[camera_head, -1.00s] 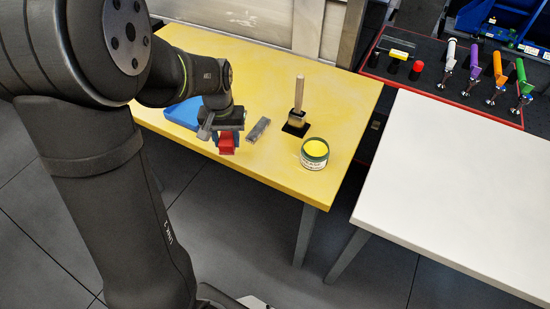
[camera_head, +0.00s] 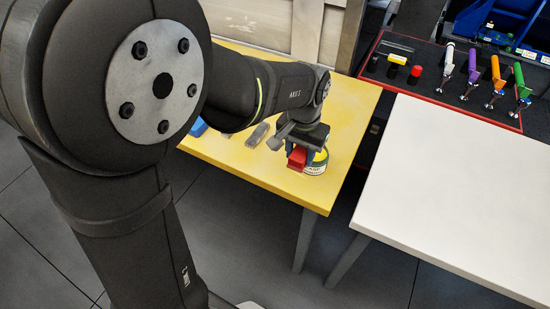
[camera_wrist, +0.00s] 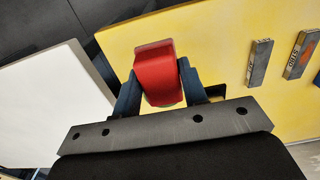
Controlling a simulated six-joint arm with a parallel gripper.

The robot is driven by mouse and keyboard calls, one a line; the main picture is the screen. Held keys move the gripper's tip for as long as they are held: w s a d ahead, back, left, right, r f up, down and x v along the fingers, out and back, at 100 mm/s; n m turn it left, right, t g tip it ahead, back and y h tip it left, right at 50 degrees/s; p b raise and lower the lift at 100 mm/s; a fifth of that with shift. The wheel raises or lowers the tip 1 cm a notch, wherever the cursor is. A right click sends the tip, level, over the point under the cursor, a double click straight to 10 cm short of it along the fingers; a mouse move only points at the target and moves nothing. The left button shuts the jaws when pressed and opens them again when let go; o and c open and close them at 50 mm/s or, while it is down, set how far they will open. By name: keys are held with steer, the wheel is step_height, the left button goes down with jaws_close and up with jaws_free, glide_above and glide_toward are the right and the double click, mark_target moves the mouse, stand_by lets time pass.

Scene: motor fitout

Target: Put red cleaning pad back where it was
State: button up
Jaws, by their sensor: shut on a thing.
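The red cleaning pad (camera_head: 297,158) is held in my gripper (camera_head: 302,154), above the right part of the yellow table (camera_head: 268,176). In the wrist view the pad (camera_wrist: 157,73) sits between the two blue fingers of my gripper (camera_wrist: 158,88), which press on its sides. I cannot tell how high the pad is above the table.
A grey metal block (camera_head: 257,135) lies left of my gripper. A blue item (camera_head: 199,127) is mostly behind my arm. A white table (camera_head: 465,190) stands to the right. A dark red-edged tray (camera_head: 430,92) behind it holds a red cap (camera_head: 415,74) and several coloured-handled tools.

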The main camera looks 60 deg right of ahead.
glide_above(275, 164)
step_height(275, 164, down, 5)
steer(key=shift+f, duration=2.15)
steer(key=shift+f, duration=0.1)
steer(key=o, duration=1)
steer(key=shift+o, duration=0.2)
step_height(275, 164, up, 12)
